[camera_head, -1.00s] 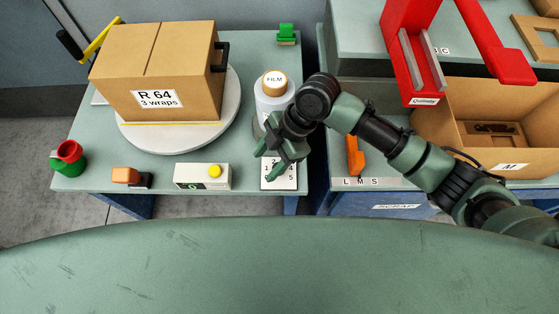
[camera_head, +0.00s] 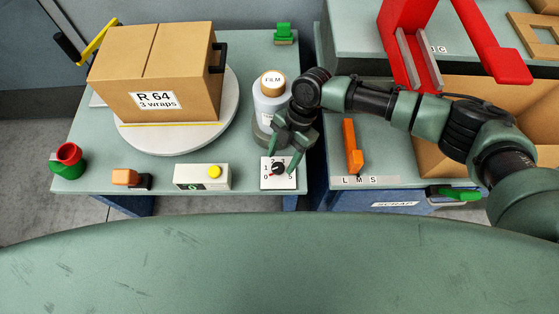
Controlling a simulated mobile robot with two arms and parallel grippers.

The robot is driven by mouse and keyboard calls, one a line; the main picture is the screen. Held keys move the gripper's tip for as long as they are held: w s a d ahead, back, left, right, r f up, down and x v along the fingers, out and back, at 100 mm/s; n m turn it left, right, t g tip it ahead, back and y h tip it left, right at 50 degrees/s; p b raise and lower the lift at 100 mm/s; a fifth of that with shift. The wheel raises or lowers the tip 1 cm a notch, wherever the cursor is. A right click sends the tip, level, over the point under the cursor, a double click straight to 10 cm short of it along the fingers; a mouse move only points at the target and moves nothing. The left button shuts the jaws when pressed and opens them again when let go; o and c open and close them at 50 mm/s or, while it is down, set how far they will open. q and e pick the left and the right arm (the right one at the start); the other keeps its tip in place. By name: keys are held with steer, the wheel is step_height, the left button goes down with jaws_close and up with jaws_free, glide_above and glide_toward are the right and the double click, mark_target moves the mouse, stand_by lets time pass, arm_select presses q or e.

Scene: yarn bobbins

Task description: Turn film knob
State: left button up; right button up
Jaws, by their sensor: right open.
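The film knob (camera_head: 278,168) is a small black dial on a white plate marked with numbers, near the front right of the left table. The film roll (camera_head: 271,105) stands upright just behind it, with "FILM" on its top. I cannot tell whether the fingers touch the knob. Which number the dial points to is too small to read. My left gripper is not in view.
A box (camera_head: 155,72) marked "R 64 3 wraps" sits on a round white turntable (camera_head: 215,128). A white box with a yellow button (camera_head: 203,177) is left of the dial. An orange lever (camera_head: 352,147) with L M S marks is to the right. A red frame (camera_head: 440,45) stands behind.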

mark_target(277, 170)
steer(key=shift+x, duration=1.45)
jaws_close()
